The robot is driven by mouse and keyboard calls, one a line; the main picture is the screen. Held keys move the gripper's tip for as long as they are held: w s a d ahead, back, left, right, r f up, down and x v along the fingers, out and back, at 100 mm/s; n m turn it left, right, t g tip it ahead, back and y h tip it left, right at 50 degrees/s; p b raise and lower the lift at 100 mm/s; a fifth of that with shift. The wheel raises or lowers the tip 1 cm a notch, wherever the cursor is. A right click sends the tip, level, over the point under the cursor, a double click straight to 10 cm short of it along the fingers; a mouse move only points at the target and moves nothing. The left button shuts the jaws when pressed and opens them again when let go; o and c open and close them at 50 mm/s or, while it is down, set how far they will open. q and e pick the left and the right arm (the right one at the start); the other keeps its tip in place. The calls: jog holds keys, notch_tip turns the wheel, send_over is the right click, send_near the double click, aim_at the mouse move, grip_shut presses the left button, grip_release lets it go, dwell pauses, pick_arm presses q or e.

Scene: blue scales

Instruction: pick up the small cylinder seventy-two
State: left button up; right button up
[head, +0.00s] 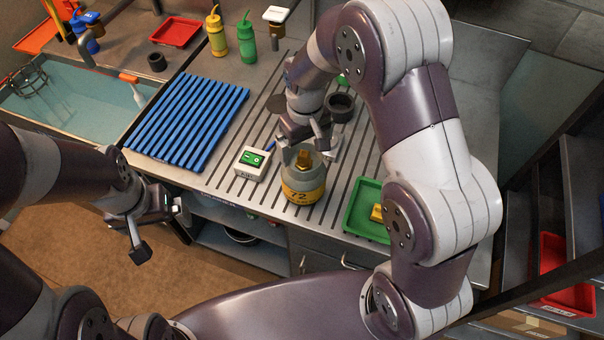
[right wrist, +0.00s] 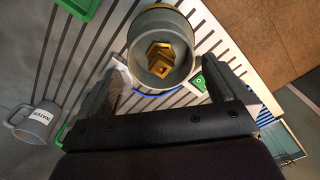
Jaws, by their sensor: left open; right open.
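The small cylinder (head: 303,194) stands upright near the front edge of the grooved metal counter. It has a grey body, a yellow band reading 72 and a brass hex knob on top. My right gripper (head: 305,153) is open just above it, pointing down, its fingers near either side of the knob. In the right wrist view the cylinder (right wrist: 164,48) shows from above, in the gap ahead of the open right fingers (right wrist: 165,85); no contact is clear. My left gripper (head: 157,225) is open and empty, away from the counter at lower left.
A white box with a green display (head: 252,161) stands close left of the cylinder. A green tray (head: 362,216) with a yellow piece lies to the right, partly behind my right arm. A blue slatted rack (head: 188,120) is further left. A mug labelled WATER (right wrist: 36,122) shows in the wrist view.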

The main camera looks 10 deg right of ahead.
aim_at(304, 153)
notch_tip(304, 153, down, 5)
jog(key=shift+w+f+p, duration=0.1)
jog(key=shift+p, duration=0.85)
jog(key=shift+w+f, duration=0.1)
jog(key=shift+a, duration=0.1)
jog(key=c, duration=1.7)
